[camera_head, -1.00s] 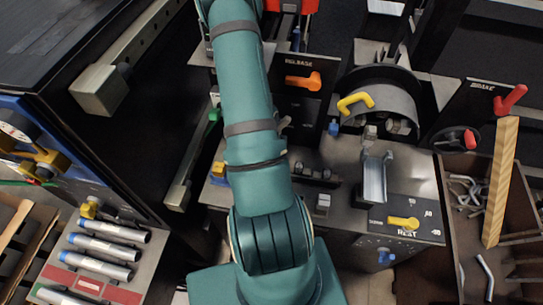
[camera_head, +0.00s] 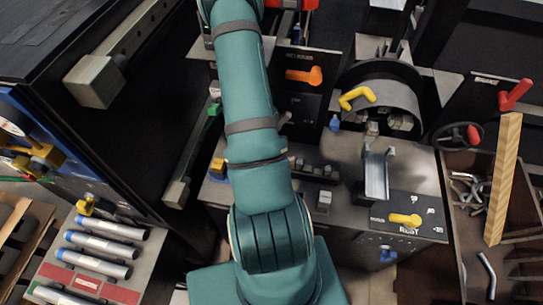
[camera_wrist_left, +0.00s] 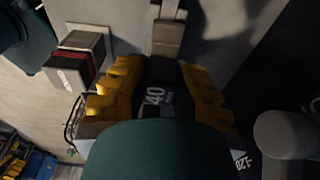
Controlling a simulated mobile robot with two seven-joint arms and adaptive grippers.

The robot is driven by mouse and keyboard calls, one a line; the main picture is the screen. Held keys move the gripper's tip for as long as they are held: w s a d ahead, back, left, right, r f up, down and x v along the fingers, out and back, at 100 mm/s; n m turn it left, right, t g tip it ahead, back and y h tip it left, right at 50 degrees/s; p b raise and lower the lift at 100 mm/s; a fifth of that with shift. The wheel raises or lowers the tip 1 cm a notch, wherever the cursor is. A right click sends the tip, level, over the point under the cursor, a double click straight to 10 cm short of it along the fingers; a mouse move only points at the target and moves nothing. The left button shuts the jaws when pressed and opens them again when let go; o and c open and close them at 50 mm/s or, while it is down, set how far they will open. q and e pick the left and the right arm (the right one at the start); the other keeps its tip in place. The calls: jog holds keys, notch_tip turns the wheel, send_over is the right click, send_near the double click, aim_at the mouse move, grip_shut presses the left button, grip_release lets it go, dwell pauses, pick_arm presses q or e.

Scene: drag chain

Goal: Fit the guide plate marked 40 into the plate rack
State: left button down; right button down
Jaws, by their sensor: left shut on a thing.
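In the left wrist view, the dark guide plate marked 40 (camera_wrist_left: 157,97) is between the yellow fingers of my left gripper (camera_wrist_left: 160,92). The gripper is shut on it. The plate's near part is hidden behind a dark teal rounded part of my own. A grey metal block column (camera_wrist_left: 168,35) stands just beyond the plate; I cannot tell whether they touch. In the head view my teal arm runs up the middle and its gripper is out of sight. I cannot tell the plate rack for certain in either view. My right gripper is not in view.
A block with a red stripe (camera_wrist_left: 75,62) sits left of the gripper. In the head view are an orange handle (camera_head: 304,76), a yellow handle (camera_head: 357,98), a red lever (camera_head: 515,94), a bin with a wooden bar (camera_head: 503,180), and several grey tubes (camera_head: 105,232) at lower left.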

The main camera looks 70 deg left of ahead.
pick_arm(q)
jog(key=shift+f+b, duration=0.75)
jog(key=shift+f, duration=0.35)
jog(key=c, duration=0.9)
grip_release()
jog(key=shift+s+a+r, duration=0.1)
jog(key=shift+s+r, duration=0.1)
jog(key=shift+r, duration=1.8)
jog(key=shift+s+a+r, duration=0.1)
jog(key=shift+s+r, duration=0.15)
jog(key=shift+r, duration=1.75)
jog(key=shift+s+a+r, duration=0.1)
jog(key=shift+s+r, duration=0.1)
jog(key=shift+r, duration=1.8)
